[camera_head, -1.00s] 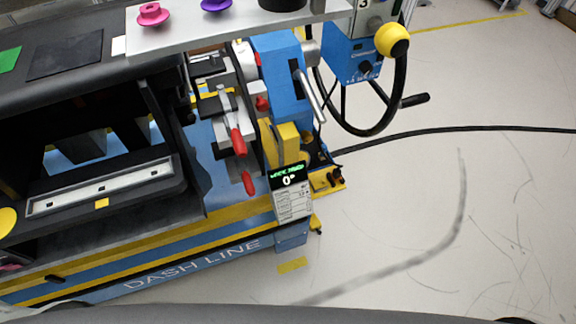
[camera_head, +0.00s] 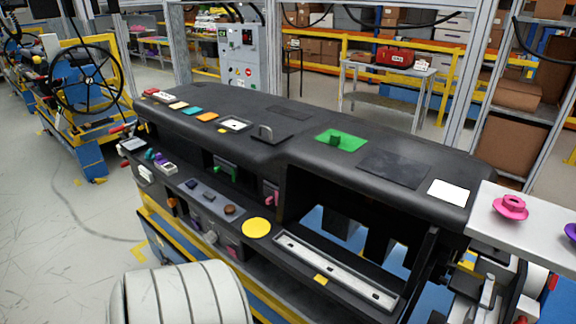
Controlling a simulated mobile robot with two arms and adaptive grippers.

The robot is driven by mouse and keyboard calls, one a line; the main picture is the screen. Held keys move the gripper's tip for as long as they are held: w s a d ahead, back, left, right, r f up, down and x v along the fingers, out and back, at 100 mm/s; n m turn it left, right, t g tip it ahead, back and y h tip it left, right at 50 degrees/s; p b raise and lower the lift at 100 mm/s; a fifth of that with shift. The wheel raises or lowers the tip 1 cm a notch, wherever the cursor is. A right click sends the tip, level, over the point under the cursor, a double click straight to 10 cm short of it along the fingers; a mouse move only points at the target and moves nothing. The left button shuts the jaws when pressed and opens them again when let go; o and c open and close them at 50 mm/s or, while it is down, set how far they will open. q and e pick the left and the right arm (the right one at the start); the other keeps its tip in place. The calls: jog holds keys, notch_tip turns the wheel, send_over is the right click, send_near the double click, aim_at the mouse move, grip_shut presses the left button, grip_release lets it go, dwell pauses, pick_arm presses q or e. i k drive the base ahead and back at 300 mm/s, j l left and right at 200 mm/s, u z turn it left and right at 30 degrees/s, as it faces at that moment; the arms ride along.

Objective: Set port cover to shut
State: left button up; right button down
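The black dashboard module (camera_head: 290,165) runs across the middle of the head view. No part on it can be clearly told as the port cover. A dark panel with a raised metal loop (camera_head: 265,131) lies on its top. A green patch with a dark knob (camera_head: 336,139) is on the top to the right. On the front are a green-handled part (camera_head: 226,172), a pink part (camera_head: 271,194), a purple-topped part (camera_head: 165,163) and a yellow disc (camera_head: 256,228). Neither gripper is in view.
A pale ribbed part, probably mine, fills the lower left. A silver shelf (camera_head: 540,230) with a pink knob (camera_head: 510,206) juts in at the right. A grey control cabinet (camera_head: 241,58) stands behind. Open floor (camera_head: 70,240) lies at the left.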

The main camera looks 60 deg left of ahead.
aim_at(160, 160)
jog(key=u, duration=2.2)
